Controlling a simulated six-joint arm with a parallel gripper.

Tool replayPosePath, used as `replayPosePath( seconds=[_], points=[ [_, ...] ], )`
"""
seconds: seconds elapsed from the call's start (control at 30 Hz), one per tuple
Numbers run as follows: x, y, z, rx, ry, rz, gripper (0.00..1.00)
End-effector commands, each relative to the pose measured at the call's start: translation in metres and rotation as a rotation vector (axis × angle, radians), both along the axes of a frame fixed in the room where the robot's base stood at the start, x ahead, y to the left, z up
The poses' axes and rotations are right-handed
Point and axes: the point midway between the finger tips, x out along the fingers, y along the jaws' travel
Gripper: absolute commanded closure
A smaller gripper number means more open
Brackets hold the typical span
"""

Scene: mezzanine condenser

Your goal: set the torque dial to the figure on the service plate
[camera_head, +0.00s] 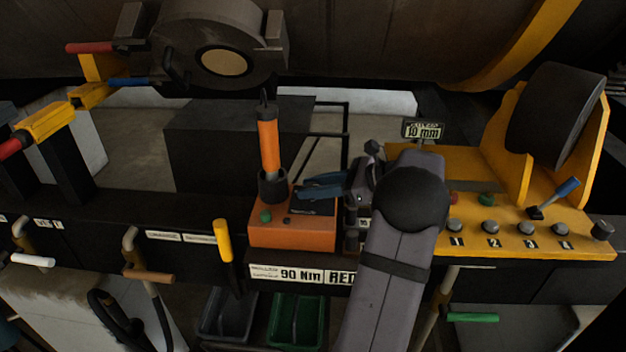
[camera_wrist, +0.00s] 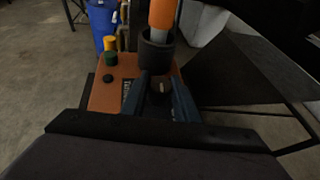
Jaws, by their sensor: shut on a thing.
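The orange torque unit (camera_head: 290,233) stands on the dark bench with an orange-handled tool (camera_head: 268,145) upright in its black cup. My gripper (camera_head: 322,188) reaches over the unit from the right. In the wrist view the blue fingers of my gripper (camera_wrist: 159,98) are shut on the black torque dial (camera_wrist: 160,86), one on each side. A pale pointer mark shows on the dial's top, pointing away from my wrist. The dial's figures are not readable, and fingers cover part of its panel. The service plate (camera_head: 300,275) below the unit reads "90 Nm"; text beside it is partly hidden by my arm.
A green button (camera_head: 265,216) is beside the cup on the unit. A sign reading "10 mm" (camera_head: 423,131) stands behind my wrist. At right is a yellow console (camera_head: 560,240) with numbered buttons and a blue lever (camera_head: 565,189). A yellow handle (camera_head: 222,240) hangs left of the unit.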

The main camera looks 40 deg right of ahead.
Motion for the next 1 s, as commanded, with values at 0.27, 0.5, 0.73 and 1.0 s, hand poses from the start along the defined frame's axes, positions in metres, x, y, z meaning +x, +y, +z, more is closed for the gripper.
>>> replayPosePath(
  seconds=[0.27, 0.5, 0.73, 1.0],
  points=[
    [0.0006, -0.0003, 0.0010, -0.002, -0.002, 0.063, 0.95],
    [0.0006, -0.0002, 0.0006, -0.003, -0.002, 0.067, 0.95],
    [0.0007, -0.0001, 0.0007, -0.003, -0.002, 0.067, 0.54],
    [0.0006, -0.0001, 0.0005, -0.001, -0.001, 0.067, 0.54]
  ],
)
